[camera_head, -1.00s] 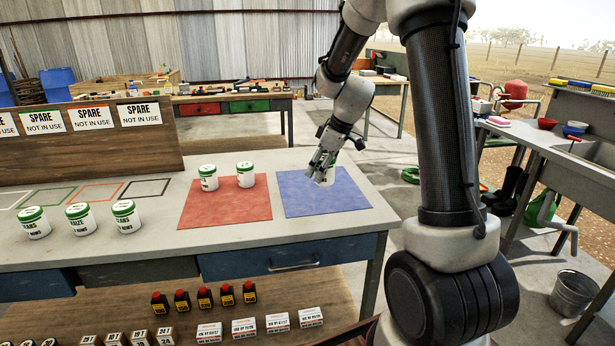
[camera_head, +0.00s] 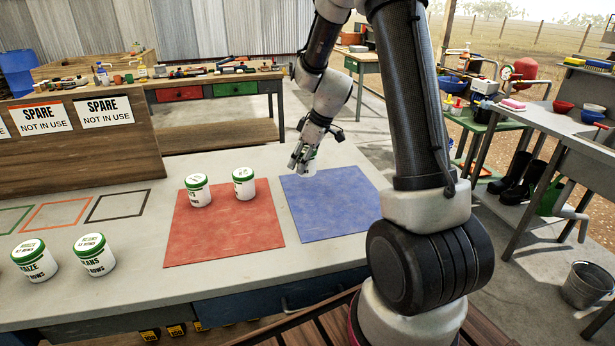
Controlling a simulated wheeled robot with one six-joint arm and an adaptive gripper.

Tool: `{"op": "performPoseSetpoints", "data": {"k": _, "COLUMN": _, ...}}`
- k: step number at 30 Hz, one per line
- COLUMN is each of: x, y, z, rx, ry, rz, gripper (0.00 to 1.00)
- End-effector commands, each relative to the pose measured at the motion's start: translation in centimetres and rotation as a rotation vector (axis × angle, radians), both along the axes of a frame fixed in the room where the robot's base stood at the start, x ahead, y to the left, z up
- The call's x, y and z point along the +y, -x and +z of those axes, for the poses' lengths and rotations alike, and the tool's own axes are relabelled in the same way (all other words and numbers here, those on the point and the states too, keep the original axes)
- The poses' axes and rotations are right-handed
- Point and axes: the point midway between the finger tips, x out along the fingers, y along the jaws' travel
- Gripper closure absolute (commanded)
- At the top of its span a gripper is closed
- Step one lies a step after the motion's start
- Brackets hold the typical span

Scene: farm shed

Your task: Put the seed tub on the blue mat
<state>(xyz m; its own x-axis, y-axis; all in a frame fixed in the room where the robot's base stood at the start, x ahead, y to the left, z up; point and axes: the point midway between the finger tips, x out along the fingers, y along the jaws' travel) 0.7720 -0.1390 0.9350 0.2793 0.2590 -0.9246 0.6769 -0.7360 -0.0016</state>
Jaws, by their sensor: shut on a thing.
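A white seed tub with a green lid (camera_head: 314,153) is in my gripper (camera_head: 302,168), mostly hidden behind the fingers. My gripper is shut on it, near the far left part of the blue mat (camera_head: 338,213) in the picture. I cannot tell whether the tub touches the mat or hangs above it. The rest of the blue mat is bare.
Two similar tubs, one left (camera_head: 198,191) and one right (camera_head: 244,184), stand on the red mat (camera_head: 222,232) beside the blue one. Two more, a maize tub (camera_head: 36,262) and a beans tub (camera_head: 96,258), stand front left. A wooden board (camera_head: 75,145) borders the bench behind.

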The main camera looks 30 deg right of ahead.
Motion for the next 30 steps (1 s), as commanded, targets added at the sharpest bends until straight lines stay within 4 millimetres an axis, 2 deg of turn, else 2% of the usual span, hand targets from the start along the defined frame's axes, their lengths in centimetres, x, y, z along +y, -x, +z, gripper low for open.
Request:
{"op": "performPoseSetpoints", "data": {"k": 12, "x": 0.0, "y": 0.0, "z": -4.7, "rx": -0.001, "ry": 0.000, "rz": -0.001, "gripper": 0.77}}
{"op": "performPoseSetpoints", "data": {"k": 22, "x": 0.0, "y": -0.1, "z": -4.9, "rx": -0.001, "ry": 0.000, "rz": -0.001, "gripper": 0.77}}
{"op": "performPoseSetpoints", "data": {"k": 23, "x": 0.0, "y": -0.1, "z": -4.9, "rx": -0.001, "ry": 0.000, "rz": -0.001, "gripper": 0.45}}
{"op": "performPoseSetpoints", "data": {"k": 24, "x": 0.0, "y": -0.1, "z": -4.9, "rx": -0.002, "ry": 0.000, "rz": -0.002, "gripper": 0.38}}
{"op": "performPoseSetpoints", "data": {"k": 26, "x": 0.0, "y": -0.1, "z": -4.9, "rx": -0.002, "ry": -0.001, "rz": -0.001, "gripper": 0.28}}
{"op": "performPoseSetpoints", "data": {"k": 30, "x": 0.0, "y": 0.0, "z": -4.9, "rx": -0.001, "ry": 0.000, "rz": 0.000, "gripper": 0.28}}
